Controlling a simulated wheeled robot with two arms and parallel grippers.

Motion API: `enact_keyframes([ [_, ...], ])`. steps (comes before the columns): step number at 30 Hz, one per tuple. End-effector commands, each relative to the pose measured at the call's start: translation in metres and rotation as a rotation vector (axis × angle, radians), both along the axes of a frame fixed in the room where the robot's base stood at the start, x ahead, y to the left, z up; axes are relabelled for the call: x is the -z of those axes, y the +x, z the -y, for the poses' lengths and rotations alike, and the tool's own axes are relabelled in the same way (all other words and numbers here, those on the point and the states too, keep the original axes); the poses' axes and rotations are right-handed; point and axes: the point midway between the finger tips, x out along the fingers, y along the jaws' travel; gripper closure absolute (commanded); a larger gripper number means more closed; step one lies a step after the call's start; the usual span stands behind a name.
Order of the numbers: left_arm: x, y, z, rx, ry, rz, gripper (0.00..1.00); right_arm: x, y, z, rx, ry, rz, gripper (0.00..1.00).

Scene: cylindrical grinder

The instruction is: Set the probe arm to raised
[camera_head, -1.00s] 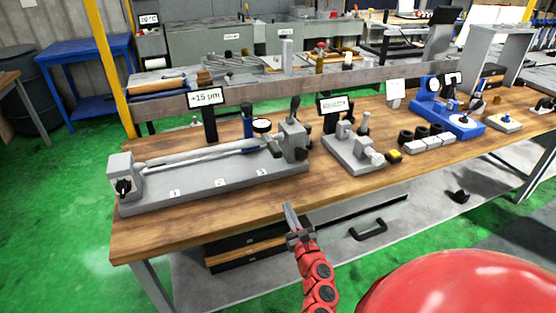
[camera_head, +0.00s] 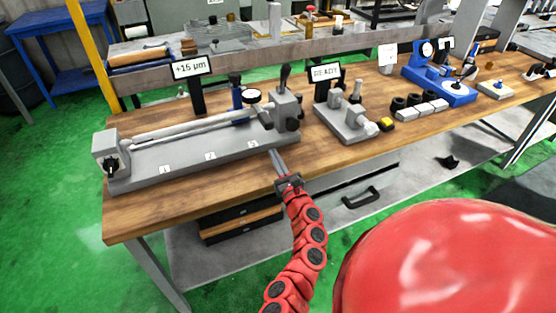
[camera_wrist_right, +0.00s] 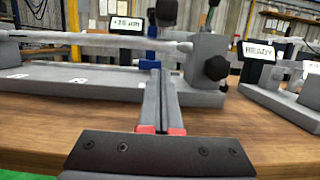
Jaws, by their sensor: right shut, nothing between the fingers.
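The grey grinder fixture (camera_head: 190,161) holds a long, pale cylindrical bar (camera_head: 185,127) between its end blocks. A blue post (camera_head: 237,98) with a round white dial (camera_head: 252,96) stands behind the bar's right end. The blue post also shows in the wrist view (camera_wrist_right: 149,60); I cannot tell which part is the probe arm or its position. My right gripper (camera_head: 274,154) is shut and empty in front of the fixture's right end, apart from the post. In the wrist view its closed fingers (camera_wrist_right: 159,82) point toward the bar and post. My left gripper is out of view.
A lever (camera_head: 285,75) and black knob (camera_head: 293,124) stick out of the right end block. A smaller grey fixture (camera_head: 345,120) and a READY sign (camera_head: 325,73) stand right. The wooden front strip (camera_head: 180,201) is clear.

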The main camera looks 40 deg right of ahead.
Motion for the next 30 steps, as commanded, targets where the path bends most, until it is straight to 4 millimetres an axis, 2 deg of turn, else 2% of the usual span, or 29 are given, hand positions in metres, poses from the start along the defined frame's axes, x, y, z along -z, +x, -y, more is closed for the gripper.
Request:
enact_keyframes([
  [3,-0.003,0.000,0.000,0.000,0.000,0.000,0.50,-0.008,0.025,0.005,-0.004,-0.002,0.001,1.00],
  [8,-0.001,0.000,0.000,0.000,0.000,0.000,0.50,-0.014,0.052,0.012,-0.004,-0.001,0.000,1.00],
  [10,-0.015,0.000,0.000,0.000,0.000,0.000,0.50,-0.032,0.052,0.011,-0.001,-0.002,-0.001,1.00],
  [15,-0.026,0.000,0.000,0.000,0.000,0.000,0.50,-0.049,0.051,0.012,0.001,-0.002,0.000,1.00],
  [30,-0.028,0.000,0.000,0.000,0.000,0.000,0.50,-0.053,0.050,0.012,0.001,0.000,-0.001,1.00],
])
